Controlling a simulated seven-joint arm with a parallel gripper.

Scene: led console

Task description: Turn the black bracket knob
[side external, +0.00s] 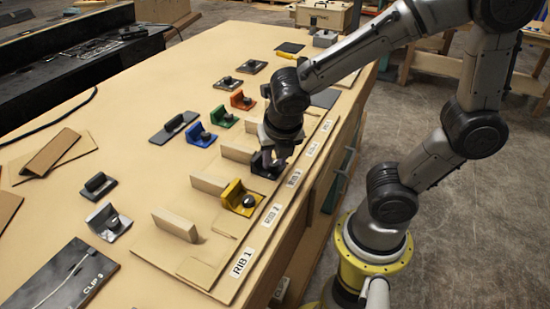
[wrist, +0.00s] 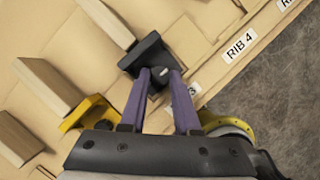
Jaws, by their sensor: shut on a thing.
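The black bracket (side external: 257,166) stands on the rib board near the table's right edge, just beyond the yellow bracket. In the wrist view the black bracket (wrist: 144,49) is at the upper middle. My gripper (side external: 271,161) comes down over it from above. In the wrist view, the purple fingers of my gripper (wrist: 158,72) are closed around the knob, with a small light spot between the tips. The fingers hide most of the knob, so I cannot tell how far it is turned.
The yellow bracket (side external: 240,199) is close by, nearer the camera. Upright wooden ribs (side external: 208,184) stand beside the brackets. Blue (side external: 202,135), green (side external: 224,117) and orange (side external: 243,100) brackets sit farther left. The table drops off to the floor at the right.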

